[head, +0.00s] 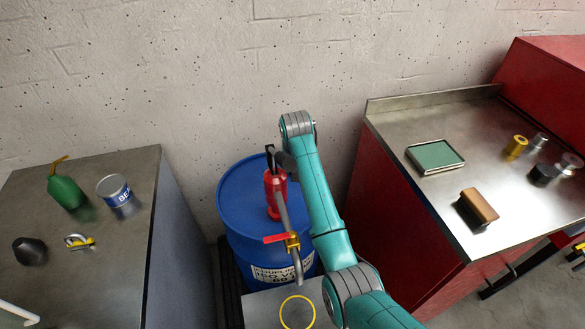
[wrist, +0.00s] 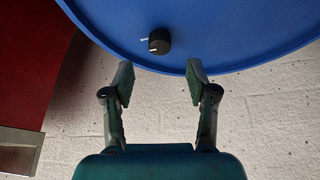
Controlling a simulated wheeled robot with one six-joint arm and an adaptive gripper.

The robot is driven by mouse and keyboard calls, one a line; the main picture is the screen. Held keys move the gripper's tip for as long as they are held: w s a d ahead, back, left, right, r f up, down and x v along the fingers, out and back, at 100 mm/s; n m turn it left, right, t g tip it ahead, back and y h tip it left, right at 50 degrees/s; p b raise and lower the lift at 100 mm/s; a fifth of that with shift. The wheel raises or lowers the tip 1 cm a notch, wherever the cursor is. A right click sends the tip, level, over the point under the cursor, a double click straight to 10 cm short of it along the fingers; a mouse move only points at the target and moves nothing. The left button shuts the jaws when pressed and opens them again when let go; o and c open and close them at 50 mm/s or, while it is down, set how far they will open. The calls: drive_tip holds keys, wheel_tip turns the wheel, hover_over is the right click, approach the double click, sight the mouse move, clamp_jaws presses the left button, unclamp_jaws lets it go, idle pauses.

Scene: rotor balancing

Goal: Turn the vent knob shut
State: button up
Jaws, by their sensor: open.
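The vent knob (wrist: 159,41) is a small black round knob with a pale pointer mark. In the wrist view it sits on the blue drum's top (wrist: 235,30), near the rim. I cannot make it out in the head view. My gripper (wrist: 159,76) is open and empty. Its two fingers straddle the knob's line in the wrist picture, with the knob just beyond the fingertips and apart from them. The drum (head: 235,203) stands against the wall in the head view, with my arm reaching over its right side.
A red pump (head: 275,186) with a spout and a brass tap (head: 292,242) with a red lever rise at the drum. A grey bench (head: 115,250) stands left, holding a green oil can (head: 66,191) and a tin. A red cabinet with a steel top (head: 400,125) stands right.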

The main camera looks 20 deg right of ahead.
drive_tip(key=x, duration=0.6)
drive_tip(key=shift+w+f, duration=0.1)
drive_tip(key=shift+f, duration=0.2)
drive_tip(key=shift+d, duration=0.1)
clamp_jaws()
